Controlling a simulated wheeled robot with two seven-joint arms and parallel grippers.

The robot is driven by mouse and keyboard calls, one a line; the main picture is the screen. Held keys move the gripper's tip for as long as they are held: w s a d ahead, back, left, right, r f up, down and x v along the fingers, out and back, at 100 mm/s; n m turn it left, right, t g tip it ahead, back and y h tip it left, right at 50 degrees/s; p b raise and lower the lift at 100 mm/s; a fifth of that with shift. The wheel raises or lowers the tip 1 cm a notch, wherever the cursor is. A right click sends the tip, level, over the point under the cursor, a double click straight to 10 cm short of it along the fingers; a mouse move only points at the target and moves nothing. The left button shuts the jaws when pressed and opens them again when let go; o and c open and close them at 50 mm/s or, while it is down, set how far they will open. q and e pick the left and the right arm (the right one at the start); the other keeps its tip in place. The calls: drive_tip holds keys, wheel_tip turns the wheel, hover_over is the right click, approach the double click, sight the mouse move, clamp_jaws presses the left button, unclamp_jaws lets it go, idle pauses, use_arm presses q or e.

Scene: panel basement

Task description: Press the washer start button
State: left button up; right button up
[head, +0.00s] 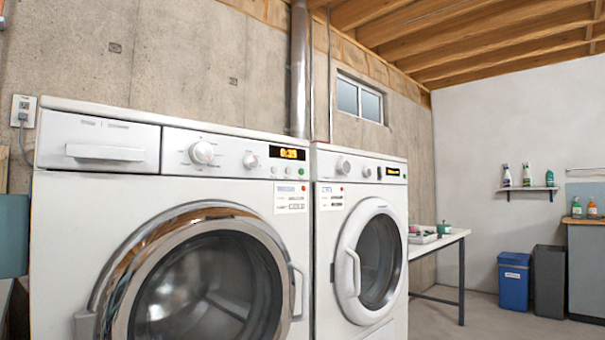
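The washer (70,225) is the white front-loader on the left, with a detergent drawer (105,148) at its upper left. Its round chrome-rimmed door (200,285) looks shut. Its control panel has a large knob (202,153), a smaller knob (250,160) and a lit amber display (287,153). Small buttons (288,170) sit in a row below the display. They are too small to read, so I cannot tell for certain which one is the start button. Neither of my grippers is in view.
A second white front-loader (330,255) stands close on the washer's right. A table (440,241) with a tray, blue bin (514,281), dark bin (549,280) and bottle shelf (527,188) are further right. A teal object (12,235) is at the left edge.

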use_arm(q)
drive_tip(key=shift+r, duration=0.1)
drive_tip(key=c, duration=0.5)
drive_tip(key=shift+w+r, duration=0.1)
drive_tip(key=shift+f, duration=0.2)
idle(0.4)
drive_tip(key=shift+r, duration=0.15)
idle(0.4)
